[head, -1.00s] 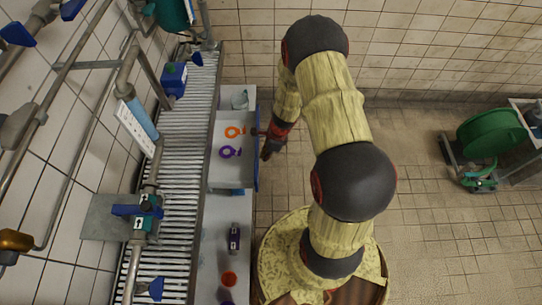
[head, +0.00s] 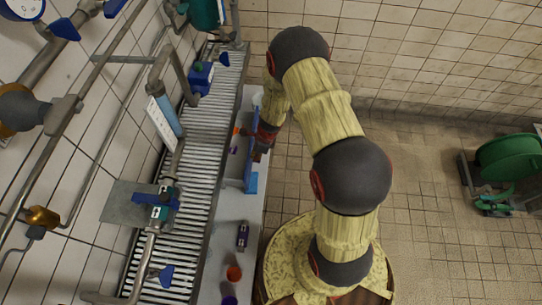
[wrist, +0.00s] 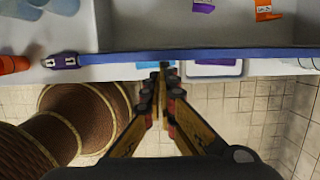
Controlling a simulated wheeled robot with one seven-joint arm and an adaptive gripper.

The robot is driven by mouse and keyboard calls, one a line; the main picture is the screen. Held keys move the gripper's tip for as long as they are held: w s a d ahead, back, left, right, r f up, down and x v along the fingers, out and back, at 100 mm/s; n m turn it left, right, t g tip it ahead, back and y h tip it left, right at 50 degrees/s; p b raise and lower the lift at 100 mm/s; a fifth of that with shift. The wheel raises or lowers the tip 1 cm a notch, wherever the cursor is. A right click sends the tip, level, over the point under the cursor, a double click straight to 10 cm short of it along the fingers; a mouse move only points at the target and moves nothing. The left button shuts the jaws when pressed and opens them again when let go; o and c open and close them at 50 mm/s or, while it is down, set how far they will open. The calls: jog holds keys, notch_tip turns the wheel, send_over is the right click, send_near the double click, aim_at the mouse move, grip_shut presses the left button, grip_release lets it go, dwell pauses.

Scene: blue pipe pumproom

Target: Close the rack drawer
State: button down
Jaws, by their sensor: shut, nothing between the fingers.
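The rack drawer is a pale tray with a blue front (head: 250,180), beside the roller conveyor. In the head view only a narrow strip of its inside shows, with bits of an orange and a purple item. The wrist view shows the blue front edge (wrist: 230,54) and the grey inside behind it. A purple item (wrist: 203,6) and an orange item (wrist: 265,10) lie inside. My gripper (wrist: 163,68) is shut and empty, its tips at the blue front; contact is hard to tell. In the head view my gripper (head: 257,154) is beside the front, partly hidden by my arm.
A roller conveyor (head: 200,150) runs along the left, with pipes and blue-handled valves beyond it. A green reel (head: 508,158) stands far right. The tiled floor between is clear.

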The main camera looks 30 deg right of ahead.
jog(key=w+a+p, duration=0.3)
jog(key=w+a, duration=0.2)
jog(key=a, duration=0.2)
jog(key=shift+a, duration=0.15)
